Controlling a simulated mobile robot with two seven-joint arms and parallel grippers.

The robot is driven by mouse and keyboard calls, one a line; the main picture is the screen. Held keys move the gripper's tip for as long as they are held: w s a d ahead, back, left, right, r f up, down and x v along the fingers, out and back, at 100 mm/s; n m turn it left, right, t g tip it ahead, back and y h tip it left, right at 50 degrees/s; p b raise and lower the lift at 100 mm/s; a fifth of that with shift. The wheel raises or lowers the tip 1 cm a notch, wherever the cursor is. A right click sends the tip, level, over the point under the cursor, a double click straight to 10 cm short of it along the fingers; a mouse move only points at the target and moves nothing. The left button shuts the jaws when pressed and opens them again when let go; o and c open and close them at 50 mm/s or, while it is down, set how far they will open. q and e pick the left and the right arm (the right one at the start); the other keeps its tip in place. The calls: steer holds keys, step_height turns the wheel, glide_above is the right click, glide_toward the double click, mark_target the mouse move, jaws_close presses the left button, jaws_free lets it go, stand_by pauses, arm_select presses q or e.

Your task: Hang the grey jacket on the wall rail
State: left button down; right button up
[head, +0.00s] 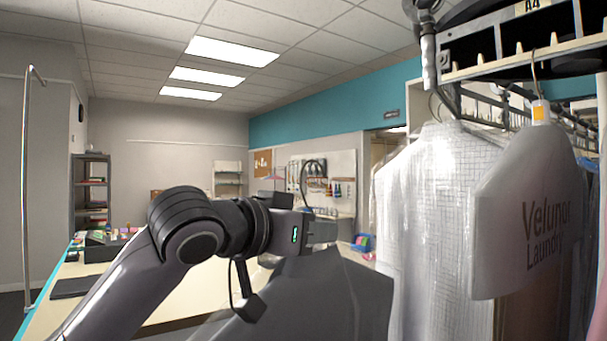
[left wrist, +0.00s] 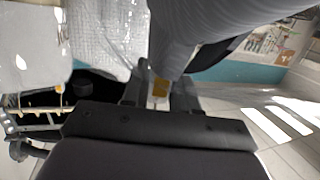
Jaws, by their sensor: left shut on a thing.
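The grey jacket (head: 320,295) hangs below my left gripper (head: 322,232) in the head view, in front of the pale counter. A thin dark curved hook rises just above the gripper. In the left wrist view the jacket (left wrist: 195,28) fills the top middle. There my left gripper (left wrist: 160,95) is shut at the jacket's hanger end, with a small yellow tag between the fingers. The exact grip on the hanger is hidden. An overhead rail (head: 520,58) with pegs and an "A4" label is at the upper right. My right gripper is not in view.
Plastic-covered garments (head: 435,220) and a "Laundry" cover (head: 530,215) hang below the overhead rail at right. The counter (head: 190,295) carries small items at left. A chrome pole (head: 26,190) stands at far left. The space above the counter is open.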

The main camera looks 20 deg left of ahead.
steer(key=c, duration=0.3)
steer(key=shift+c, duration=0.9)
arm_select(q)
steer(key=s+a+f+n+t+y, duration=0.1)
steer(key=s+a+f+n+y, duration=0.1)
steer(key=f, duration=0.9)
steer(key=s+a+f+n+y, duration=0.3)
steer(key=s+a+f+y, duration=0.2)
steer(key=f, duration=0.7)
steer(key=shift+s+a+t, duration=0.2)
steer(key=shift+a+t, duration=0.2)
steer(key=shift+a, duration=0.55)
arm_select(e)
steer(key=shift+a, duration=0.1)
arm_select(q)
steer(key=shift+w, duration=0.2)
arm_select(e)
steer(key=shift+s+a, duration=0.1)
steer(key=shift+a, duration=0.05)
